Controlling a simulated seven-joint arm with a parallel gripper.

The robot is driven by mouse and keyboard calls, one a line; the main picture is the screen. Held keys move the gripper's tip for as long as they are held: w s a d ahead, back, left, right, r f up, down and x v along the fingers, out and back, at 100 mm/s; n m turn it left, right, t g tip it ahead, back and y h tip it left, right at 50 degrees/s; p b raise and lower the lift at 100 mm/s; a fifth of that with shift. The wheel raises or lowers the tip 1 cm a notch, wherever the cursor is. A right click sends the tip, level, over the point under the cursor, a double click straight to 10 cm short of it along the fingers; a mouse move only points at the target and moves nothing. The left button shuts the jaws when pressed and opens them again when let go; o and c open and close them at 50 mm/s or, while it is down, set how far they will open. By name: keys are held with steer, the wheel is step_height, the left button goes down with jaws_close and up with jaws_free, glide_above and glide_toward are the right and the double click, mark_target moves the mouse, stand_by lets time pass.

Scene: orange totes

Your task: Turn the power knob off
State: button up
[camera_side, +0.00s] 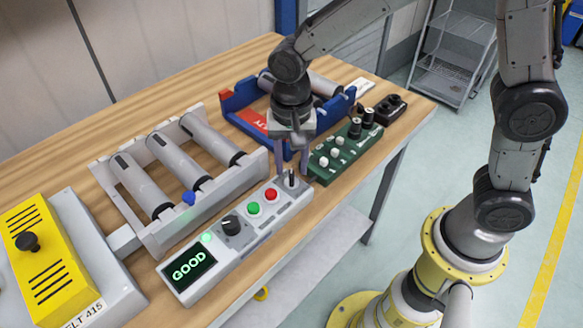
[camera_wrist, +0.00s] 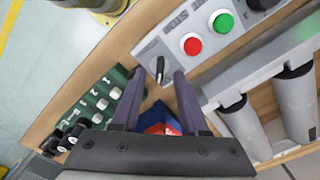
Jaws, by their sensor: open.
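A light grey control box (camera_side: 262,232) lies along the bench's front edge. At its right end is a small black upright knob (camera_side: 291,180), which also shows in the wrist view (camera_wrist: 160,68). A larger black dial (camera_side: 231,225) with a white mark sits nearer the lit GOOD screen (camera_side: 188,266). I cannot read which one is labelled power. My gripper (camera_side: 293,174) points down over the right end. In the wrist view its open fingers (camera_wrist: 157,73) stand either side of the small knob; contact cannot be told.
Red (camera_side: 271,194) and green (camera_side: 254,208) buttons sit left of the small knob. A green box with knobs (camera_side: 345,150) stands close on the right. A roller conveyor (camera_side: 180,170) and a blue tray (camera_side: 240,97) lie behind. A yellow-topped unit (camera_side: 45,258) is far left.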

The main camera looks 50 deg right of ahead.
steer(key=shift+f, duration=1)
jaws_close()
